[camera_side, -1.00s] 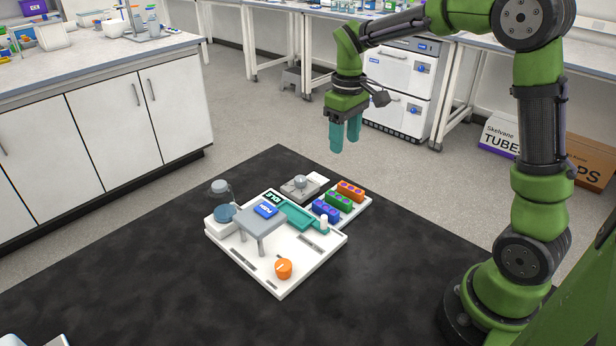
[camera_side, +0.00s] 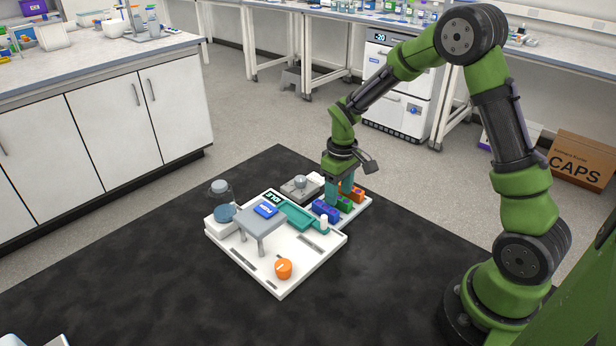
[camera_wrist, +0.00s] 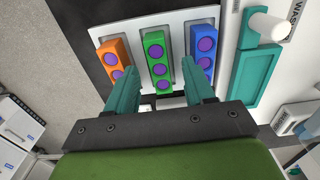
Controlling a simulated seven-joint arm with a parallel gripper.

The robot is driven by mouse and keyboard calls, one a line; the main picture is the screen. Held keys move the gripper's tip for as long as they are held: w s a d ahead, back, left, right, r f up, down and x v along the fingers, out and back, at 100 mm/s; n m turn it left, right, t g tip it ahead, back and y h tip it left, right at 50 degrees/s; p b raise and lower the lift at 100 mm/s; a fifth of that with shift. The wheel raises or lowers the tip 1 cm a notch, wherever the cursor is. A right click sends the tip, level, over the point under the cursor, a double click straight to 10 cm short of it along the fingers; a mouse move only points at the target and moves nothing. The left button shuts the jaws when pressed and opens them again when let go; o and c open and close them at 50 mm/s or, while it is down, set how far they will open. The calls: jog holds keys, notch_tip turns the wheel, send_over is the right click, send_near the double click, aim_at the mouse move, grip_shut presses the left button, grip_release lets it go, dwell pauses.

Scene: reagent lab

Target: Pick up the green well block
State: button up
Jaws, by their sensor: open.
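The green well block (camera_wrist: 158,62), with purple round wells along its top, sits in the middle of a white rack (camera_wrist: 172,22), between an orange block (camera_wrist: 113,60) and a blue block (camera_wrist: 202,52). In the side view the green block (camera_side: 344,204) is partly hidden by my fingers. My gripper (camera_side: 340,193) is low over the rack and points down. In the wrist view its teal fingers (camera_wrist: 162,85) are apart, one on each side of the green block, with nothing held. I cannot tell whether they touch any block.
A white station (camera_side: 290,270) with a grey stand (camera_side: 257,222), an orange knob (camera_side: 283,268) and a teal tray (camera_side: 297,215) is left of the rack. A small white cylinder (camera_side: 324,226) stands close by. The black mat (camera_side: 400,250) is clear on the right.

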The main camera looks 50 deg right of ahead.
jog(key=shift+f, duration=0.6)
grip_shut()
